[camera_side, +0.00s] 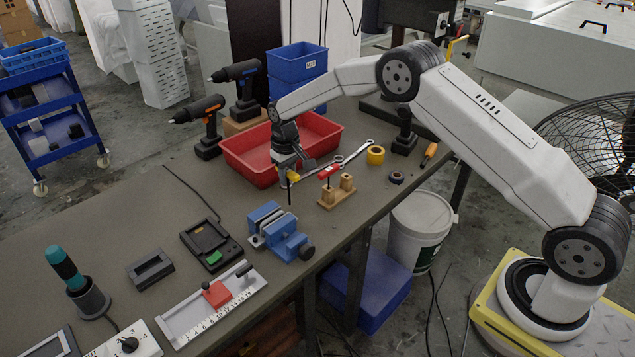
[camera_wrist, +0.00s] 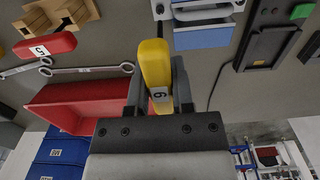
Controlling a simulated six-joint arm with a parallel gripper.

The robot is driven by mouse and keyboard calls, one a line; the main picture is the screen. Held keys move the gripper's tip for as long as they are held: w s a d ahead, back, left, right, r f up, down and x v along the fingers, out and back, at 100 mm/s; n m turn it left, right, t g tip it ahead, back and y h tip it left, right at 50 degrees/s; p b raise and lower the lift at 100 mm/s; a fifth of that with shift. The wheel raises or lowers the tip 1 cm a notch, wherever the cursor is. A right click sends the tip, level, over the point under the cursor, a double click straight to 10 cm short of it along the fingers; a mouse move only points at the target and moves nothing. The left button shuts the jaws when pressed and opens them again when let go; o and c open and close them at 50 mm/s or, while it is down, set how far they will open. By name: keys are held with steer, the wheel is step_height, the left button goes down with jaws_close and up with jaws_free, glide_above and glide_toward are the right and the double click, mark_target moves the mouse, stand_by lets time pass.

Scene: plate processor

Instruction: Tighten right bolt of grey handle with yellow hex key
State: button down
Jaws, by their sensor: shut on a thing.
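My gripper (camera_side: 291,168) is shut on the handle of a yellow hex key (camera_wrist: 154,62), which bears a label with a 6 or 9. In the wrist view, the handle sits between the two dark fingers of my gripper (camera_wrist: 158,85). In the side view, the yellow hex key (camera_side: 294,176) is upright with its thin dark shaft pointing down, in front of the red bin.
A wooden stand (camera_side: 337,194) with a red hex key (camera_side: 329,171) is to the right. A red bin (camera_side: 245,158) and drills (camera_side: 207,125) stand behind.

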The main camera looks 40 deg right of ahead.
mark_target(288, 186)
steer(key=shift+f, duration=0.15)
stand_by(0.3)
steer(key=shift+f, duration=1.5)
steer(key=shift+f, duration=0.35)
steer(key=shift+m, duration=0.3)
steer(key=shift+m, duration=0.8)
steer(key=shift+r, duration=2)
